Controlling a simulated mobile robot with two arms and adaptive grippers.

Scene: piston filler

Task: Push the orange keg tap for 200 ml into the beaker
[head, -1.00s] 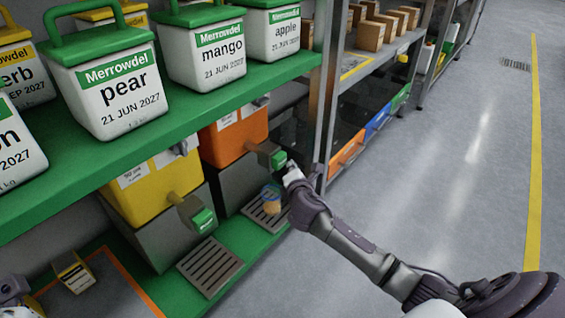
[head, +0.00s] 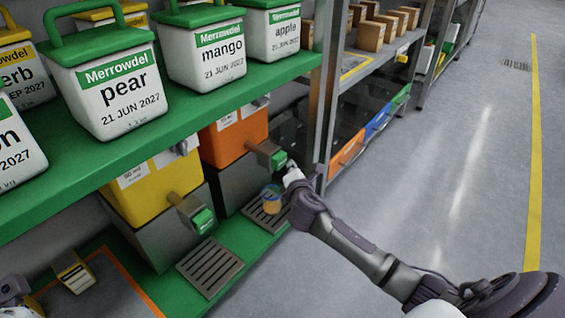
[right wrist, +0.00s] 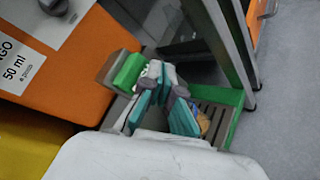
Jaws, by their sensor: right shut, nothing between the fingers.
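The orange keg (head: 236,136) stands on the lower shelf; its label in the right wrist view (right wrist: 25,65) reads 50 ml. Its tap ends in a green button (head: 279,159), which also shows in the right wrist view (right wrist: 128,72). The beaker (head: 270,196), with orange-brown contents, stands on the drip tray below this tap, partly hidden by my right wrist. My right gripper (head: 291,170) is shut and empty, its tips right beside the green button; I cannot tell whether they touch. Of my left gripper (head: 12,290) only a part shows at the bottom left corner.
A yellow keg (head: 150,192) with its own green-ended tap (head: 203,219) and drip tray (head: 210,267) stands to the left. Tubs line the green shelf (head: 170,118) above. A grey post (head: 325,100) stands just right of my gripper. The floor at right is clear.

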